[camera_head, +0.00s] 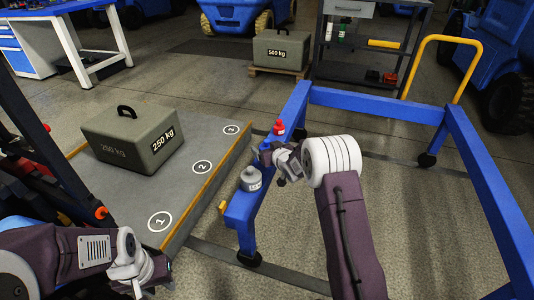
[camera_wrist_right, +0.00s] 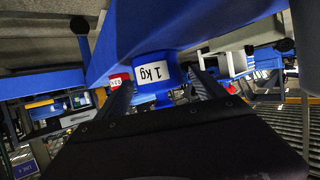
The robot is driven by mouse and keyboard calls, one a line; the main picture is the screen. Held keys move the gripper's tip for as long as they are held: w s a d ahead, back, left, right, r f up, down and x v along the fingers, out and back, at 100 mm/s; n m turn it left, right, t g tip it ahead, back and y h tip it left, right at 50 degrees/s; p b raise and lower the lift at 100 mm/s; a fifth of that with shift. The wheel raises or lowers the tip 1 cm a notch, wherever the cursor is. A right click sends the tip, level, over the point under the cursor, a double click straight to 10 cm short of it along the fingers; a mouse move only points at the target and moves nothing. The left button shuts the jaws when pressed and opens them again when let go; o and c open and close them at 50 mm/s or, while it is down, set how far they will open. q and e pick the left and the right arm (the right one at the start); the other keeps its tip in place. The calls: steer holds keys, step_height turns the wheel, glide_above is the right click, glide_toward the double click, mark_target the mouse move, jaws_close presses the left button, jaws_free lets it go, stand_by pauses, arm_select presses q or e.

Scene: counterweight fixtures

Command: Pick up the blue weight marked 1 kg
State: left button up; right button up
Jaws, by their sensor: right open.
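The blue weight (camera_wrist_right: 164,92) has a white label that reads 1 kg, upside down in the right wrist view. In the head view a small blue part of it (camera_head: 265,146) shows beside my right gripper (camera_head: 274,160), which hides the rest. My right gripper is open, and in its wrist view the weight sits between the two fingers (camera_wrist_right: 160,80). I cannot tell whether they touch it. My left gripper (camera_head: 142,284) is at the lower left of the head view, far from the weight; its jaws are unclear.
A red weight (camera_head: 279,128) and a grey weight (camera_head: 250,179) stand on the same blue frame beam (camera_head: 241,208), on either side. A 250 kg block (camera_head: 135,138) rests on a numbered platform (camera_head: 190,190) to the left. A 500 kg block (camera_head: 281,50) stands behind.

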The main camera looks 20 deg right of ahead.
mark_target(268, 140)
jaws_close()
steer(key=shift+r, duration=0.15)
steer(key=shift+w+r+p, duration=0.1)
steer(key=shift+r+p, duration=0.4)
step_height(268, 140, up, 4)
steer(key=p, duration=0.2)
steer(key=shift+d+f+p, duration=0.1)
steer(key=shift+f+p, duration=0.05)
steer(key=shift+p, duration=0.25)
steer(key=s+d+r+p, duration=0.4)
steer(key=d+r+p, duration=0.2)
steer(key=d, duration=0.4)
steer(key=shift+d+p, duration=0.4)
steer(key=shift+p, duration=0.05)
